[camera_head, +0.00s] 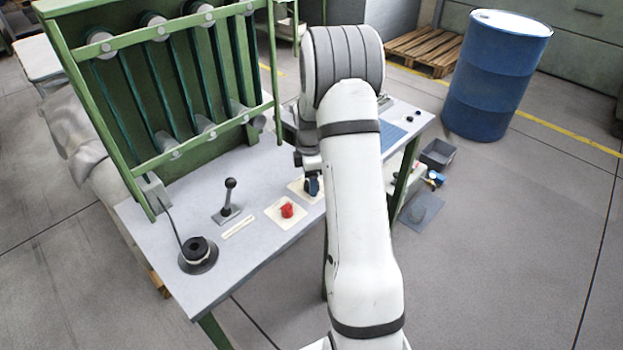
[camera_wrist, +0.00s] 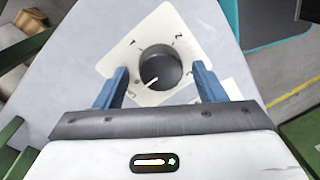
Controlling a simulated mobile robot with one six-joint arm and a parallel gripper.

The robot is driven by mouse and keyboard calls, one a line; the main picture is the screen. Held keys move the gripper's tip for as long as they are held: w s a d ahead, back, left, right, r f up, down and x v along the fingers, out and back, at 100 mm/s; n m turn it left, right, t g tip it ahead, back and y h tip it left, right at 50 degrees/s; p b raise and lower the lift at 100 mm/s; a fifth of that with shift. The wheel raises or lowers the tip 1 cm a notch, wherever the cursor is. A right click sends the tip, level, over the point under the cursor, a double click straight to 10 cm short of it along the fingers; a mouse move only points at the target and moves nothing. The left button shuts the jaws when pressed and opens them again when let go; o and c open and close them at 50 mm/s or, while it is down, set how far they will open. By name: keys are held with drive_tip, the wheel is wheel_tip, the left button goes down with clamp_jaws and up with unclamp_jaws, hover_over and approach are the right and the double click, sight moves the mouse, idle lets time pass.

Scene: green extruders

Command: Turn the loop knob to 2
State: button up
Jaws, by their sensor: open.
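The loop knob (camera_wrist: 160,66) is round and dark grey, on a pale square plate (camera_wrist: 112,63) with marks around it. In the wrist view a 1 is at upper left and a 2 at upper right. The knob's white pointer line points to the lower left, toward a mark partly hidden by a finger. My gripper (camera_wrist: 160,72) is open, its blue fingers on either side of the knob with a visible gap each side. In the head view my gripper (camera_head: 312,186) is over the plate, and my arm hides much of that area.
On the grey table (camera_head: 160,222) are a red knob (camera_head: 287,210), a black lever (camera_head: 229,196) and a round black control (camera_head: 198,250). A green frame (camera_head: 176,155) rises behind. A blue barrel (camera_head: 497,75) and a grey bin (camera_head: 438,154) stand on the floor to the right.

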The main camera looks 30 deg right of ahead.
drive_tip(key=c, duration=0.9)
drive_tip(key=shift+d, duration=0.2)
drive_tip(key=shift+c, duration=0.3)
drive_tip(key=shift+a, duration=0.15)
